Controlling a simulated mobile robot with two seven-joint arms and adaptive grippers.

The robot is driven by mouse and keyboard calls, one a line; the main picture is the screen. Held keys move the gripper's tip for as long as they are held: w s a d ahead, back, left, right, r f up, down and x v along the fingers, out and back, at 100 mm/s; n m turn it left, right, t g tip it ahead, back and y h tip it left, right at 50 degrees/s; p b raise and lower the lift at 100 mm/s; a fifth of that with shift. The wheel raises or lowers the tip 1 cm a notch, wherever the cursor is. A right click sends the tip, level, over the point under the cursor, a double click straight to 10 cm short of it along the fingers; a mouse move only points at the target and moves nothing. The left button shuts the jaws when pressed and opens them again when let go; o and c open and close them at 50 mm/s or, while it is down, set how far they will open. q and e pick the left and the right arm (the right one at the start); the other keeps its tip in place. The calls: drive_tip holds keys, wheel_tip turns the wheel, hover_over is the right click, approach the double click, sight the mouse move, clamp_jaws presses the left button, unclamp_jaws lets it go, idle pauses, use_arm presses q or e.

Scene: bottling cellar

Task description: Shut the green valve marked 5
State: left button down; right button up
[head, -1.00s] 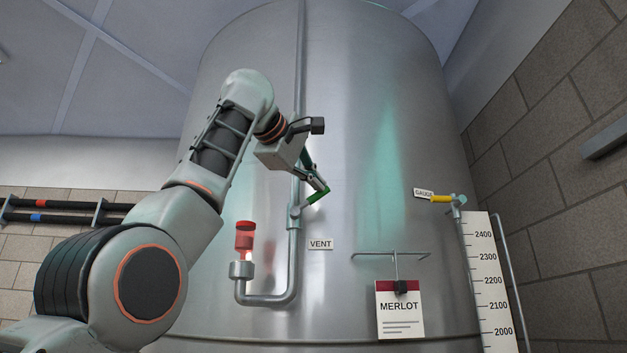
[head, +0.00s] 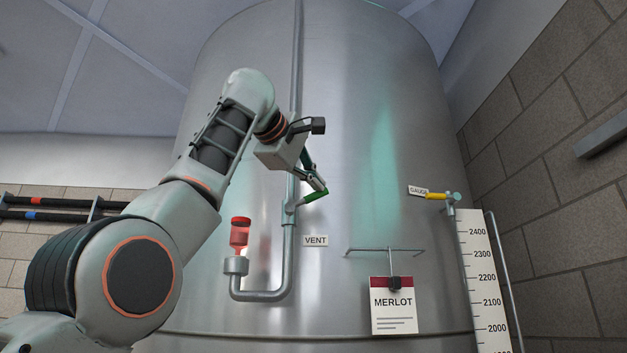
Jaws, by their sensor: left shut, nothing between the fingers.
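A green valve lever (head: 314,196) sits on the vertical steel pipe of the tank, beside a label reading VENT (head: 315,241). The lever slants up to the right, away from the pipe line. I see no number 5 on it or near it. My left gripper (head: 322,187) is shut and empty, its fingertips at the outer end of the lever, seemingly touching it. The fingertips partly overlap the lever's end, so exact contact is hard to tell. My right gripper is not in view.
The big steel tank (head: 350,130) fills the middle. A red-topped airlock (head: 239,234) stands left on the bent pipe. A yellow gauge lever (head: 437,196), a level scale (head: 482,270) and a MERLOT card (head: 393,310) on a bracket are at right. Dark pipes (head: 50,210) run along the left wall.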

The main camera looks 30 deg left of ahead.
use_arm(q)
drive_tip(key=shift+w+d+f+b, duration=0.35)
drive_tip(key=shift+f+b, duration=0.15)
drive_tip(key=shift+f, duration=0.1)
drive_tip(key=shift+w+d+f+b, duration=0.2)
drive_tip(key=shift+d+f+b, duration=0.1)
drive_tip(key=shift+f+b, duration=0.25)
idle(1.9)
drive_tip(key=shift+r, duration=0.1)
idle(0.5)
